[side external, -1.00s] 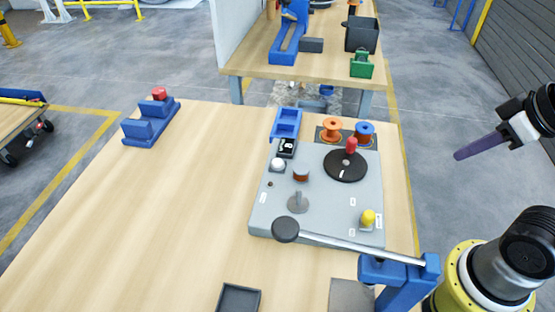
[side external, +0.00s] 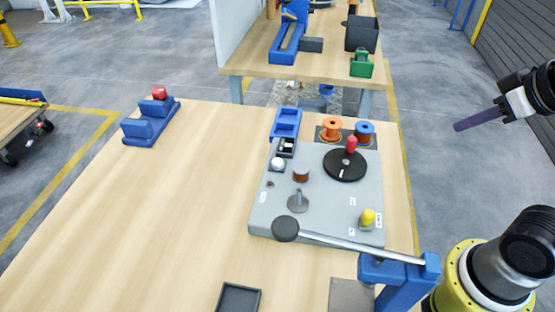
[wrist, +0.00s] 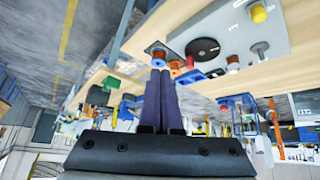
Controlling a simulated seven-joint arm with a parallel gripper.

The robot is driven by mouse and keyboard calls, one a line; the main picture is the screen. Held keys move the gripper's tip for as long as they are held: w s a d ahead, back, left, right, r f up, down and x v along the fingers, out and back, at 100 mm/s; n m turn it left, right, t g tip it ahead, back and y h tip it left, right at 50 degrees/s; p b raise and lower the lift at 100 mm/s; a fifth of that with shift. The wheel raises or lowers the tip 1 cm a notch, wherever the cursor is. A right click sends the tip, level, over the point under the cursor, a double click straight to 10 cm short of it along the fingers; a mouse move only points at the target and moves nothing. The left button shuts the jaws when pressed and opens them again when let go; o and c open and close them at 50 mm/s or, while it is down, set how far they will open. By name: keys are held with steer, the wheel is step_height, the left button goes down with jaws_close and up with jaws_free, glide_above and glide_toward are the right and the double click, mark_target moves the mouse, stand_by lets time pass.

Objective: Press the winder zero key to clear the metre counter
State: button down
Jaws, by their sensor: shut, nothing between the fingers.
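The winder is a grey panel (side external: 325,215) on the wooden table. In the side external view it bears a black disc (side external: 345,166) with a red knob (side external: 351,144), a white dome (side external: 277,164), a yellow knob (side external: 368,217) and a grey post (side external: 298,202). A small dark display (side external: 286,147) sits at its far left edge; its digits are too small to read. I cannot tell which part is the zero key. My gripper (side external: 457,127) is shut and empty, raised right of the table, apart from the panel. Its purple fingers (wrist: 160,73) show together in the wrist view.
Orange (side external: 331,128) and blue (side external: 365,131) spools stand at the far edge. A blue holder (side external: 151,124) stands at left. The table's left middle is clear.

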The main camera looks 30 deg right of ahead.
steer(key=w+d+r+t+h, duration=0.1)
steer(key=w+r, duration=0.2)
steer(key=w, duration=0.4)
steer(key=n+t+y, duration=0.1)
steer(key=n+y, duration=0.1)
steer(key=n, duration=0.8)
glide_above(281, 166)
step_height(281, 166, down, 8)
steer(key=shift+f, duration=0.15)
steer(key=shift+f, duration=4.4)
steer(key=shift+f, duration=0.1)
steer(key=shift+f, duration=0.3)
